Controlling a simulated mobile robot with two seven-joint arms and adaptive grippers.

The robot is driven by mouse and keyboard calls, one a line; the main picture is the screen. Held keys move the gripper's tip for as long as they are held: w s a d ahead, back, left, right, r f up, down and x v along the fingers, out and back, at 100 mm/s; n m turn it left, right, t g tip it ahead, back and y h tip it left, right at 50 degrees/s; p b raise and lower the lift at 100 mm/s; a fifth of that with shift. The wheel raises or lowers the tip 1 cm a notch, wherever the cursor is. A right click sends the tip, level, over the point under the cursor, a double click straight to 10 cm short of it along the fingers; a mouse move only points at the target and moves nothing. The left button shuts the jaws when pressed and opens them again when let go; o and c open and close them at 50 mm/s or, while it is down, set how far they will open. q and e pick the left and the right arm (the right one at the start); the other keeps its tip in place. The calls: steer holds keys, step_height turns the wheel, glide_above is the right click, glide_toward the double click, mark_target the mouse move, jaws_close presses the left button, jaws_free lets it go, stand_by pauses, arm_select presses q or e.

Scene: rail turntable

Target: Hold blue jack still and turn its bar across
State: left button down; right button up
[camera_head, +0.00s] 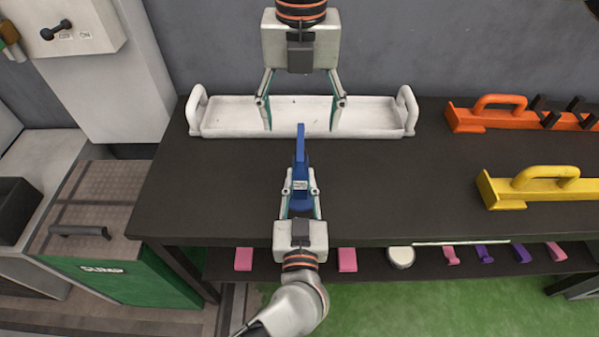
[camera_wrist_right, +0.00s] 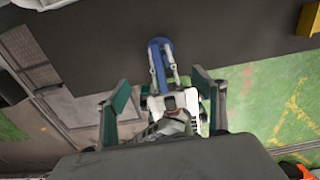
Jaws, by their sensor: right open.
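The blue jack (camera_head: 300,160) stands near the middle of the dark bench, with its long blue bar pointing away from the front edge toward the white tray. My left gripper (camera_head: 300,190) comes from the front edge, with its fingers closed against both sides of the jack's labelled lower part. The right wrist view shows the jack (camera_wrist_right: 158,60) with these fingers beside it. My right gripper (camera_head: 301,115) comes from the top of the head view, open and empty, with its fingertips spread over the white tray beyond the bar. Its open fingers (camera_wrist_right: 163,105) also show in the right wrist view.
The white tray (camera_head: 225,131) with end handles lies at the back of the bench (camera_head: 400,205). An orange tool (camera_head: 467,117) and a yellow one (camera_head: 503,194) lie to the right. Several small pieces sit on the shelf below. The bench beside the jack is clear.

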arm_select(q)
steer(key=shift+f, duration=0.15)
arm_select(e)
steer(key=shift+r, duration=0.3)
arm_select(q)
steer(key=c, duration=1.7)
jaws_free()
